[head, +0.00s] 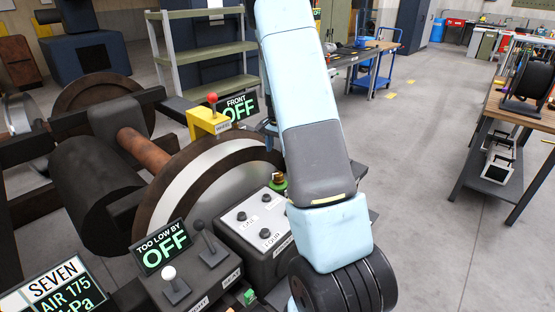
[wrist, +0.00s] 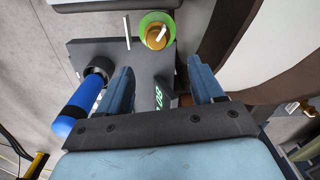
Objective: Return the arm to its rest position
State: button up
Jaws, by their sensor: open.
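My arm (head: 310,120) rises from the lower middle to the top edge in the head view, and its links hide most of what is behind them. My gripper (wrist: 160,68) shows in the wrist view with its two blue fingers spread apart and nothing between them. Beyond the fingertips is a brass-coloured knob on a green ring (wrist: 155,35), apart from the fingers. The green-ringed knob also shows just left of my arm in the head view (head: 278,182). In the head view I cannot make out the gripper clearly.
A control box with labelled buttons (head: 262,228), a lever box (head: 190,278) and "OFF" displays (head: 163,248) crowd the lower left. A large wheel (head: 165,190) stands behind them. A blue cylinder (wrist: 82,105) is near the left finger. Open floor (head: 420,150) lies right of my arm.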

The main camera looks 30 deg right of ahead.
jog(key=shift+r, duration=0.85)
jog(key=s+a+r+n+t, duration=0.1)
jog(key=s+a+r+n, duration=0.1)
jog(key=s+a+r, duration=0.3)
jog(key=s+a+r+n+t, duration=0.1)
jog(key=s+a+r, duration=0.2)
jog(key=r, duration=0.5)
jog(key=s+a+r+n+t, duration=0.1)
jog(key=s+a+r+n, duration=0.1)
jog(key=s+a+r, duration=0.3)
jog(key=s+a+r+n+t, duration=0.1)
jog(key=s+a+r+n, duration=0.1)
jog(key=s, duration=0.5)
jog(key=s+a+r+n, duration=0.2)
jog(key=s+a+r, duration=0.1)
jog(key=s, duration=0.4)
jog(key=s+a+r+n+t, duration=0.1)
jog(key=s+a+r+n, duration=0.1)
jog(key=s, duration=0.5)
jog(key=shift+s+a+r+n+t, duration=0.15)
jog(key=shift+s+r+n+t, duration=0.15)
jog(key=shift+r+n, duration=0.3)
jog(key=shift+r, duration=0.1)
